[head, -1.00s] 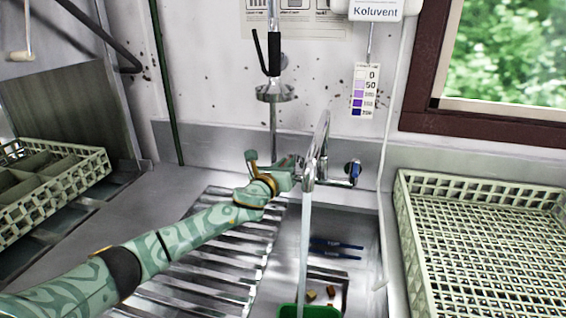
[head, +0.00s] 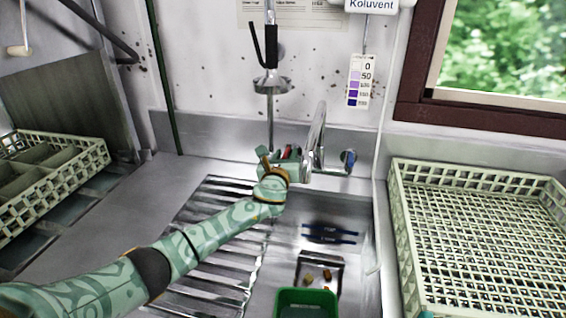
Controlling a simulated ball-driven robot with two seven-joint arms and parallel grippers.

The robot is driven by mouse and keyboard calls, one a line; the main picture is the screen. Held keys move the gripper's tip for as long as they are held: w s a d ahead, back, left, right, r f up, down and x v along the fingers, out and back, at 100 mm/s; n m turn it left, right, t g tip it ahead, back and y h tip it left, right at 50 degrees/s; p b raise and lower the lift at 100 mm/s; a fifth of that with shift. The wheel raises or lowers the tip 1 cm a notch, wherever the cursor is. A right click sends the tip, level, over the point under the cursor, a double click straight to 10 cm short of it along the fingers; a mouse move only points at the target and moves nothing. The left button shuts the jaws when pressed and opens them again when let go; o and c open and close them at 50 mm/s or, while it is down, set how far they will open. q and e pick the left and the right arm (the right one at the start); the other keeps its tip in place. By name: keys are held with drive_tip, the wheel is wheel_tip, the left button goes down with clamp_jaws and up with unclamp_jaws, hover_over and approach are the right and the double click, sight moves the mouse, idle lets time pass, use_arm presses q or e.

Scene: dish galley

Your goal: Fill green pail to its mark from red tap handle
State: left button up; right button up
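The green pail (head: 306,294) stands in the sink basin at the bottom edge of the head view, partly cut off. Its inside looks dark; I cannot make out a mark or the water level. The steel tap (head: 317,140) arches over the basin, and no water stream shows under it. The red tap handle (head: 291,152) is on the tap's left side. My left gripper (head: 284,158) is at this handle and hides part of it. Whether its fingers are closed on it is too small to tell. My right gripper does not clearly show.
A blue tap handle (head: 348,158) is on the tap's right side. Dark blue utensils (head: 330,234) and small food scraps (head: 318,276) lie in the basin. Dish racks stand at left (head: 58,190) and right (head: 480,240).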

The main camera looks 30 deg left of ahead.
use_arm(q)
drive_tip(key=p+v, duration=0.4)
drive_tip(key=v, duration=1.2)
drive_tip(key=shift+p, duration=0.4)
